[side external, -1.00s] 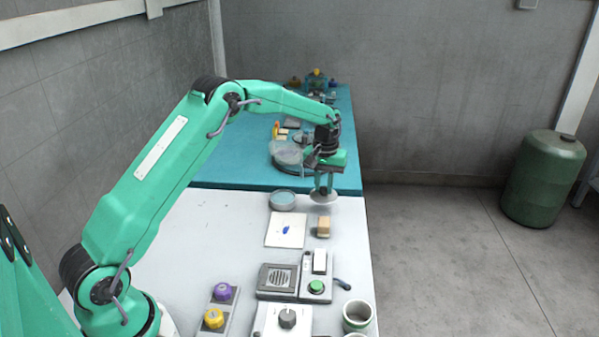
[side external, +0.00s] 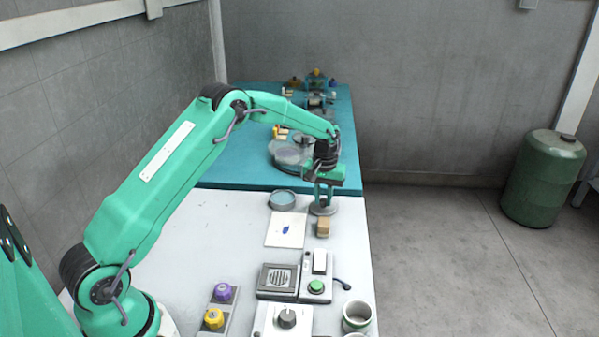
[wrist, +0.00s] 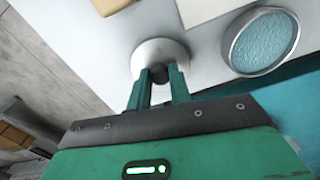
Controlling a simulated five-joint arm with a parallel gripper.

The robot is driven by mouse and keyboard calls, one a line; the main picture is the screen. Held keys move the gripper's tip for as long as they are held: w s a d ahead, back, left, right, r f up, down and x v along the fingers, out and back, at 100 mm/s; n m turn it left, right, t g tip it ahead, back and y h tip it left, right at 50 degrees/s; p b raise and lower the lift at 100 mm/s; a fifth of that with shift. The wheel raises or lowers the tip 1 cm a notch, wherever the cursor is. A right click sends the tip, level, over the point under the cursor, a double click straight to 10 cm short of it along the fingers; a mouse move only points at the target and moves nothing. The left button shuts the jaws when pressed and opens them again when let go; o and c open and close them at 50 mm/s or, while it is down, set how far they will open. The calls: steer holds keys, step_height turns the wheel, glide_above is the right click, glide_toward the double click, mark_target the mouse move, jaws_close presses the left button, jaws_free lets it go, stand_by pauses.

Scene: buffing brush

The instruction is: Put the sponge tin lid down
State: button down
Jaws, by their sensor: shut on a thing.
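The sponge tin lid is a pale round disc (wrist: 148,52) with a dark knob (wrist: 160,73). My gripper (wrist: 161,82) is shut on that knob. In the side view my gripper (side external: 323,192) points down, with the lid (side external: 323,209) under it at the table's surface or very close to it; I cannot tell whether it touches. The sponge tin (side external: 282,199) is a round grey tin with a blue sponge inside, uncovered, to the left of the lid. It also shows in the wrist view (wrist: 260,42), apart from the lid.
A white sheet with a blue mark (side external: 286,230) and a tan block (side external: 323,229) lie just nearer than the lid. Control boxes and a green-rimmed cup (side external: 357,316) stand farther forward. The white table's right edge (side external: 367,240) is close to the lid.

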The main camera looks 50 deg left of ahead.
mark_target(323, 200)
steer(key=c, duration=1.3)
jaws_free()
steer(key=shift+r, duration=6.15)
